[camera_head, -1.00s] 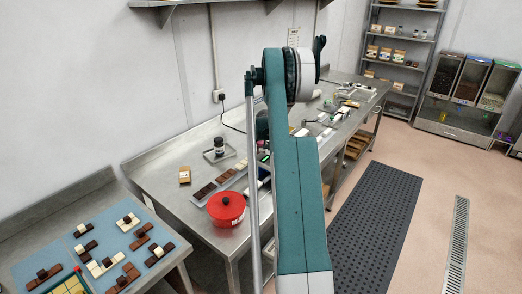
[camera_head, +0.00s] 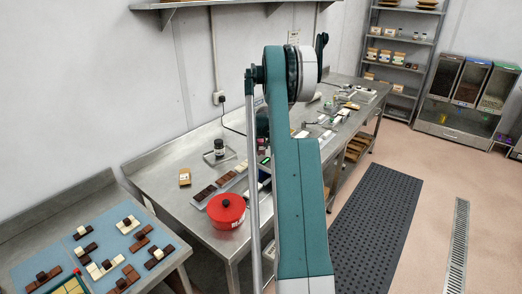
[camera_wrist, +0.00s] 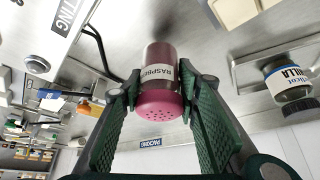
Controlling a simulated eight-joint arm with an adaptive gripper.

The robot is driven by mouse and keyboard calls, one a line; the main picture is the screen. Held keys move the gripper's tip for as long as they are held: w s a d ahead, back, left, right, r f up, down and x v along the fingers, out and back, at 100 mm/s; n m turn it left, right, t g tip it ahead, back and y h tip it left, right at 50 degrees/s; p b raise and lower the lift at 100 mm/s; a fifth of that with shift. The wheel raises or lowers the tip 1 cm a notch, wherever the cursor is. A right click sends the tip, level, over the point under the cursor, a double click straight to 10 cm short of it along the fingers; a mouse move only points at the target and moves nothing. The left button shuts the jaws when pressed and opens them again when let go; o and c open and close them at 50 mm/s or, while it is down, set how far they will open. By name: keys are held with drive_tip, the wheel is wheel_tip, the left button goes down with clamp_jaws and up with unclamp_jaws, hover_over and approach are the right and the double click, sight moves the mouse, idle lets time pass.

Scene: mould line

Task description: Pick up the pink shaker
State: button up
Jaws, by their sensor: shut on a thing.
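The pink shaker (camera_wrist: 160,75) shows in the wrist view, with a pale label reading "RASP..." and a pink perforated cap towards my gripper. My gripper (camera_wrist: 158,100) is shut on it, with a green ribbed finger pressed to each side. The shaker's far end points at the steel surface; I cannot tell whether it touches it. In the head view my arm covers the gripper, and I cannot make out the shaker there.
A vanilla bottle (camera_wrist: 290,80) with a dark cap is right of the shaker in the wrist view. A dark cable (camera_wrist: 98,45) runs at the left. In the head view a red pot (camera_head: 226,211) and chocolate trays (camera_head: 206,192) are on the steel table.

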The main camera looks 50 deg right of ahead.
wheel_tip(320, 180, up, 7)
drive_tip(key=shift+r, duration=0.15)
idle(0.9)
